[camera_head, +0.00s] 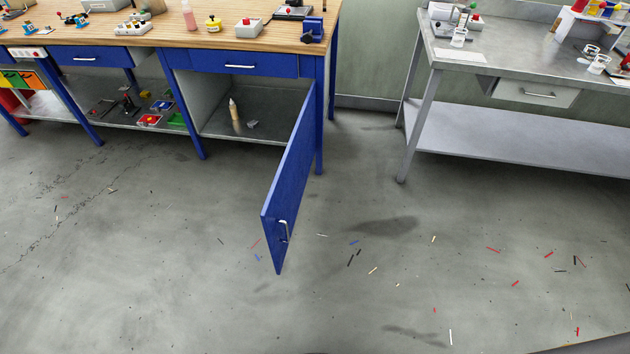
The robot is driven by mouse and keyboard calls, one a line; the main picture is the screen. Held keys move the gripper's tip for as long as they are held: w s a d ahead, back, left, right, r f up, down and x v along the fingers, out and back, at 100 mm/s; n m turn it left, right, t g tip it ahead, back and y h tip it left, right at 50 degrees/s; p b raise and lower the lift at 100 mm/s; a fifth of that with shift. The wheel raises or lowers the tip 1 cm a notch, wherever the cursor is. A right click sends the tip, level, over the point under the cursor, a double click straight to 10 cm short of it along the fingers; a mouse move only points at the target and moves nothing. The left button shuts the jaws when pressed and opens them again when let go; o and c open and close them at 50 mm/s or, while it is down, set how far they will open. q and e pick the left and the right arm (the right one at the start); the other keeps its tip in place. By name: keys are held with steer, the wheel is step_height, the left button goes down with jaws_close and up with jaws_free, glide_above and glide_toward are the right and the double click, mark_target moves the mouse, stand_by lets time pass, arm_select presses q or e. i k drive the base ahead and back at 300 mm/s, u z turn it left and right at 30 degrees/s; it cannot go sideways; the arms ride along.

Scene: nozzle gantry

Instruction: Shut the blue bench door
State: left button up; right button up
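The blue bench door (290,182) stands wide open. It is hinged at the right side of the bench's cupboard and swings out toward me over the floor. A silver handle (284,231) sits near its free edge, on the face turned to the right. The blue bench (245,64) has a wooden top and a drawer above the open cupboard. Inside the cupboard (270,105) stand a beige pointed bottle-like object (234,113) and a small grey item (252,124). Neither of my grippers shows in the head view.
A grey metal bench (520,138) with a lower shelf stands at the right, apart from the blue bench. The floor (160,270) in front is open, with small coloured scraps scattered mostly right of the door. Several tools and bottles stand on the wooden top.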

mark_target(278, 215)
steer(key=i, duration=1)
steer(key=u, duration=1)
steer(key=k, duration=0.9)
steer(key=z, duration=0.75)
